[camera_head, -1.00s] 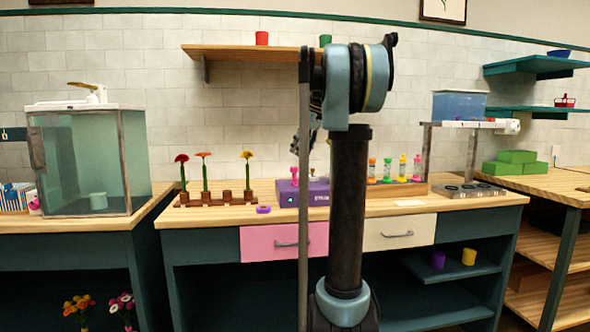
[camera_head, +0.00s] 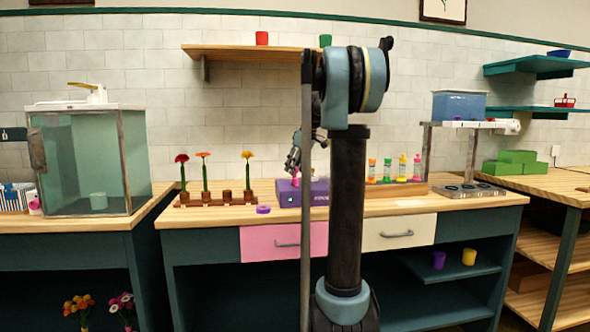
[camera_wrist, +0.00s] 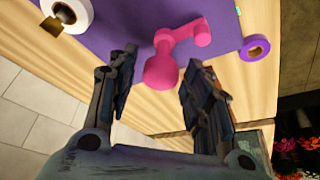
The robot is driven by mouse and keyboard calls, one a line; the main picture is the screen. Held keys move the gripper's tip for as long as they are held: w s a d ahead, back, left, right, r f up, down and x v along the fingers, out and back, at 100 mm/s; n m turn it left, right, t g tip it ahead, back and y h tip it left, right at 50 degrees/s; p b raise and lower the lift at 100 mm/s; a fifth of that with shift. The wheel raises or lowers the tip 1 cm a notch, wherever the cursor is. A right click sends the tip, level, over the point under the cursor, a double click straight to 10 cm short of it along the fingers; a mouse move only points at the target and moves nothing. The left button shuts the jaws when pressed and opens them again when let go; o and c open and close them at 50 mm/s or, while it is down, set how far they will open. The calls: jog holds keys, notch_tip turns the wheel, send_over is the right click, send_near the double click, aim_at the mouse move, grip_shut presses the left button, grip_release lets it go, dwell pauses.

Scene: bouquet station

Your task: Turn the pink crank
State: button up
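The pink crank (camera_wrist: 168,62) is on the purple box (camera_wrist: 120,25) in the wrist view, with its rounded knob toward my gripper and its arm running to the upper right. In the head view the purple box (camera_head: 316,193) stands on the wooden counter, and the crank is mostly covered by my gripper. My gripper (camera_wrist: 155,85) is open, with one finger on each side of the crank's knob. The fingers appear apart from the knob.
A purple ring (camera_head: 263,209) lies left of the box and also shows in the wrist view (camera_wrist: 255,47). A flower rack (camera_head: 215,200) stands further left. Several coloured bottles (camera_head: 395,170) stand right of my arm. A white roll (camera_wrist: 66,12) is near the box's far end.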

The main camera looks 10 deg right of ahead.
jog(key=c, duration=0.7)
jog(key=shift+m, duration=0.4)
jog(key=m+h, duration=0.1)
jog(key=m, duration=0.1)
jog(key=shift+s+a+m+t, duration=0.1)
jog(key=shift+a+m+t, duration=0.05)
jog(key=shift+m+t, duration=0.25)
jog(key=m+h, duration=0.1)
jog(key=m, duration=0.2)
jog(key=shift+a+m+h, duration=0.1)
jog(key=shift+m+h, duration=0.2)
jog(key=m, duration=0.2)
jog(key=m+h, duration=0.1)
jog(key=m, duration=0.1)
jog(key=shift+a+h, duration=0.1)
jog(key=shift+h, duration=0.2)
jog(key=shift+m+h, duration=0.5)
jog(key=shift+m, duration=1.2)
